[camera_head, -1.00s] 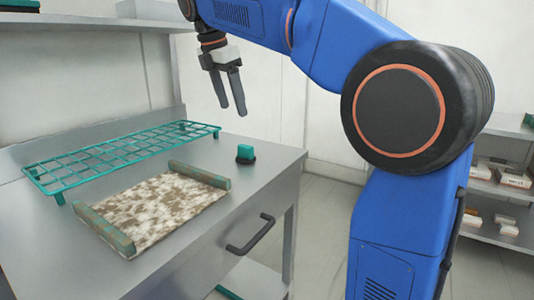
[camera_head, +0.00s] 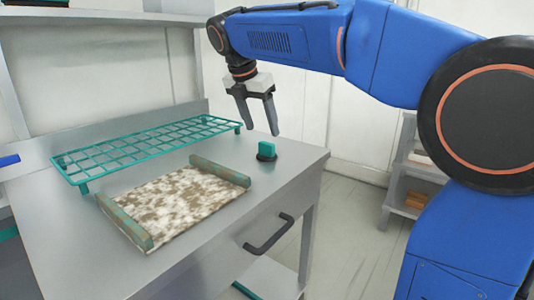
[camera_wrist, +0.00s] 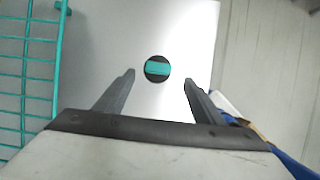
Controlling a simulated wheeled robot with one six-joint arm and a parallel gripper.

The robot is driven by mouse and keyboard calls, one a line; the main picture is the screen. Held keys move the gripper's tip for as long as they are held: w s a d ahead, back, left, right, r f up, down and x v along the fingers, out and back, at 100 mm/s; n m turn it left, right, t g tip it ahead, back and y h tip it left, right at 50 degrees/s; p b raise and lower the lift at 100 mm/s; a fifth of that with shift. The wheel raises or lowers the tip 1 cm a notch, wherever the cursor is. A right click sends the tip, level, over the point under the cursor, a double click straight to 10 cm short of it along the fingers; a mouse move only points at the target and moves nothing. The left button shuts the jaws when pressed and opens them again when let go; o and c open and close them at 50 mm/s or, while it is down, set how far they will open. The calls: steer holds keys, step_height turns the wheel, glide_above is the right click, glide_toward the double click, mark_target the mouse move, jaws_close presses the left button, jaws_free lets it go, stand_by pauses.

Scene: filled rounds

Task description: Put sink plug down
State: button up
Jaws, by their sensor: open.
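The sink plug (camera_head: 267,151) has a black round base and a teal block-shaped grip. It stands upright on the steel counter (camera_head: 285,180), near the right edge. My gripper (camera_head: 262,130) is open and empty, pointing down just above the plug and apart from it. In the wrist view the plug (camera_wrist: 157,69) lies ahead of and between the two fingertips of my gripper (camera_wrist: 158,78), with bare counter around it.
A teal wire rack (camera_head: 150,150) stands on the counter at the back left. A mottled brown and white tray with greenish end bars (camera_head: 180,205) lies in front of it. A drawer handle (camera_head: 268,234) juts from the counter's front. Shelving (camera_head: 410,175) stands at the right.

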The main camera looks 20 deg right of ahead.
mark_target(267, 143)
steer(key=shift+x, duration=4.1)
steer(key=shift+w, duration=0.15)
steer(key=c, duration=1.2)
step_height(267, 143, up, 10)
steer(key=shift+a, duration=0.1)
